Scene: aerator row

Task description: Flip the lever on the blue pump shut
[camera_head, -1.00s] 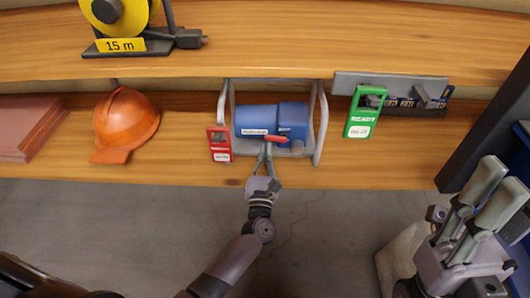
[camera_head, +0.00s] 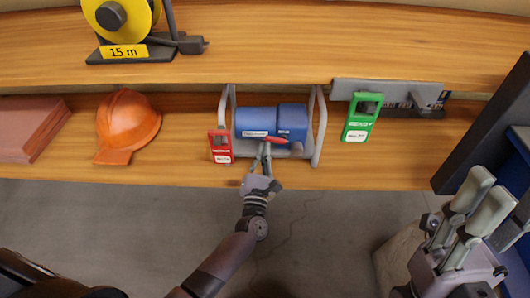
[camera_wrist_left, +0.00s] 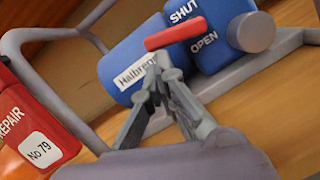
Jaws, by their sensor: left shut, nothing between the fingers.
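The blue pump (camera_head: 256,121) sits in a grey tube frame on the shelf, with a white name label on its body. Its red lever (camera_head: 276,140) is on the front; in the wrist view the lever (camera_wrist_left: 175,34) lies beside the words SHUT and OPEN, its exact setting hard to tell. My left gripper (camera_head: 264,150) is shut and empty, its fingertips (camera_wrist_left: 160,64) just below the lever's left end; I cannot tell whether they touch. My right gripper (camera_head: 482,196) is at the lower right, away from the shelf, its fingers apart and empty.
A red REPAIR tag (camera_head: 221,147) is at the frame's left side. A green tag (camera_head: 361,118) hangs right of the pump. An orange helmet (camera_head: 128,122) and a brown stack (camera_head: 30,130) are at left. The upper shelf (camera_head: 300,45) holds a yellow reel (camera_head: 122,15).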

